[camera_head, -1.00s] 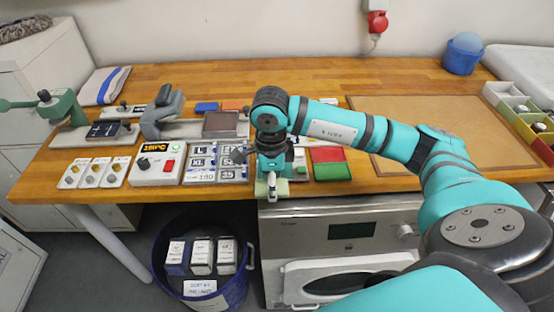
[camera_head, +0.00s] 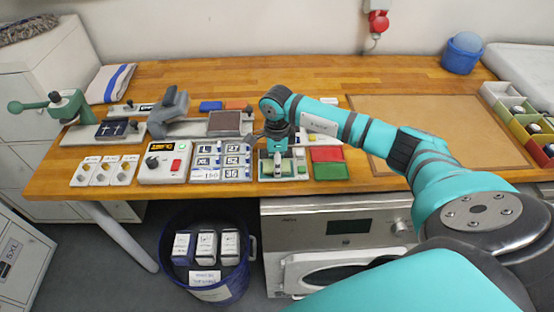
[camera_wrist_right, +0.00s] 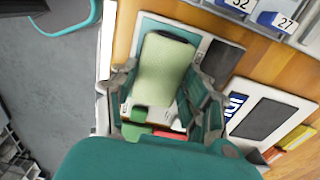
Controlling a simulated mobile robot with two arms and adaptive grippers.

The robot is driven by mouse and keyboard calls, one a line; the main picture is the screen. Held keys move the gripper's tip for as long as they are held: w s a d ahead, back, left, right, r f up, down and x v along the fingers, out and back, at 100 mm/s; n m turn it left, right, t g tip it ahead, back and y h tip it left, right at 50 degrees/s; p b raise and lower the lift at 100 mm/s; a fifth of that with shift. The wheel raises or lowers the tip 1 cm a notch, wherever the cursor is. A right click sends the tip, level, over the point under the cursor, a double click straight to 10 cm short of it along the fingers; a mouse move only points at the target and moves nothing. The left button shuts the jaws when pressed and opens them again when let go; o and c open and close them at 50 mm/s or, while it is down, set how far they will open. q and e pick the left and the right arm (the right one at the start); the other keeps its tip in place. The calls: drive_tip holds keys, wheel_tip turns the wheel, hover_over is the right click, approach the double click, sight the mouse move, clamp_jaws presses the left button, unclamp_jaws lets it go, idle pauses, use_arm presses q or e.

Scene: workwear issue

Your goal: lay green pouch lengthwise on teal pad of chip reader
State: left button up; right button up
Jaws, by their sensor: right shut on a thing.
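The light green pouch (camera_wrist_right: 163,75) is between the two fingers of my right gripper (camera_wrist_right: 160,98) in the right wrist view, its long side running away from the gripper. My right gripper is shut on it. Under the pouch is the chip reader, a pale base with a teal pad (camera_wrist_right: 150,22) showing around the pouch's far end. I cannot tell whether the pouch touches the pad. In the head view my right gripper (camera_head: 278,152) is over the chip reader (camera_head: 265,171) near the front edge of the bench, hiding much of it. My left gripper is not in view.
Red (camera_head: 327,154) and green (camera_head: 329,171) blocks sit right of the reader. Size-label tiles (camera_head: 222,161) and a control box (camera_head: 164,161) stand to its left. A blue bin (camera_head: 222,288) is on the floor below. A brown mat (camera_head: 430,120) lies clear at the right.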

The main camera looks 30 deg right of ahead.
drive_tip(key=shift+f, duration=0.15)
drive_tip(key=o, duration=1.1)
drive_tip(key=shift+o, duration=0.2)
drive_tip(key=shift+r, duration=0.3)
wheel_tip(320, 180, up, 12)
drive_tip(key=b, duration=0.4)
drive_tip(key=shift+f, duration=0.15)
